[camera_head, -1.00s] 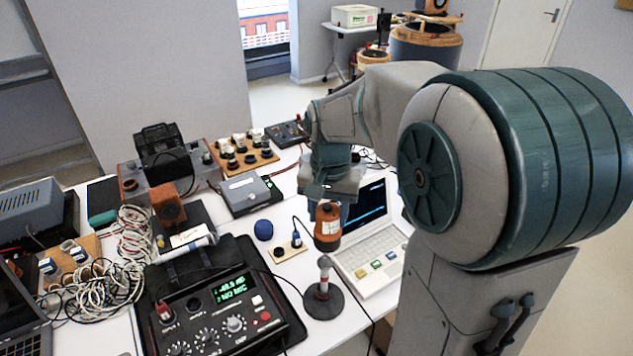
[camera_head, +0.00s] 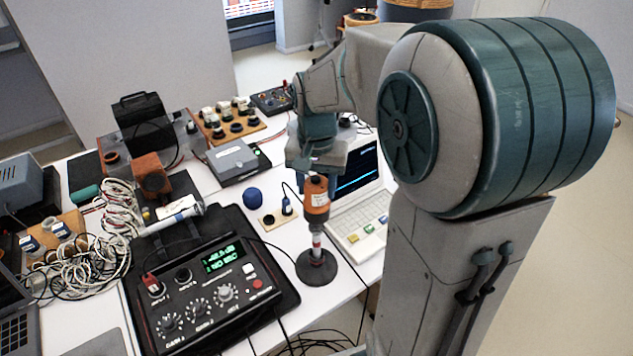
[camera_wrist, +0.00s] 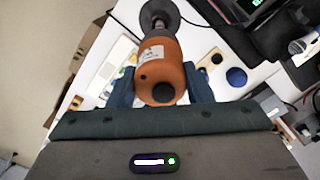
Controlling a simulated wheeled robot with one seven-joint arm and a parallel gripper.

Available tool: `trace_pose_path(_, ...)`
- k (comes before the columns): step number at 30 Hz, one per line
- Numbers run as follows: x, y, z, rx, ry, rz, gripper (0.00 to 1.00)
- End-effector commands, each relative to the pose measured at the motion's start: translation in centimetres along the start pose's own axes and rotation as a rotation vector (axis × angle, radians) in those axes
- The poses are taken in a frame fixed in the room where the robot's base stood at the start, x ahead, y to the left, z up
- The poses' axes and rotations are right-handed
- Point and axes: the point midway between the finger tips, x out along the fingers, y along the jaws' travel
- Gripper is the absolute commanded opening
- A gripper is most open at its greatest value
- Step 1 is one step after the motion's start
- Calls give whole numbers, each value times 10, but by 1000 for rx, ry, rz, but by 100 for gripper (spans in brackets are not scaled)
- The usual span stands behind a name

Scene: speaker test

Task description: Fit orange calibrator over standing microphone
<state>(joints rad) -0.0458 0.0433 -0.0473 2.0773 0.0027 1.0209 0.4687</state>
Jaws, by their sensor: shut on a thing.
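The orange calibrator (camera_head: 316,194) hangs upright in my gripper (camera_head: 318,178), above the round dark base (camera_head: 316,268) of the standing microphone (camera_head: 317,242). Its dark lower end meets the microphone's upper part in the head view. The microphone's tip is hidden there; I cannot tell whether it is inside the calibrator or behind it. In the wrist view the calibrator (camera_wrist: 160,68) sits between the two fingers of my gripper (camera_wrist: 161,88), which are shut on it. The microphone's base (camera_wrist: 172,14) shows beyond its far end.
A black meter (camera_head: 205,295) with a green display stands left of the microphone. A pale laptop (camera_head: 355,215) is close on the right. A blue ball-like cap (camera_head: 253,197) and a small wooden block (camera_head: 275,217) lie behind. Cables (camera_head: 85,235) cover the left.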

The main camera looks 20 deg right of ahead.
Motion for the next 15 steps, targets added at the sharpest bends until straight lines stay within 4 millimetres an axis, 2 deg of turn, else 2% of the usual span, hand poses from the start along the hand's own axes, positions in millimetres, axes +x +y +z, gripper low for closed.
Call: trace_pose_path(15, 39, 0, 0, 0, 0, 0, 14)
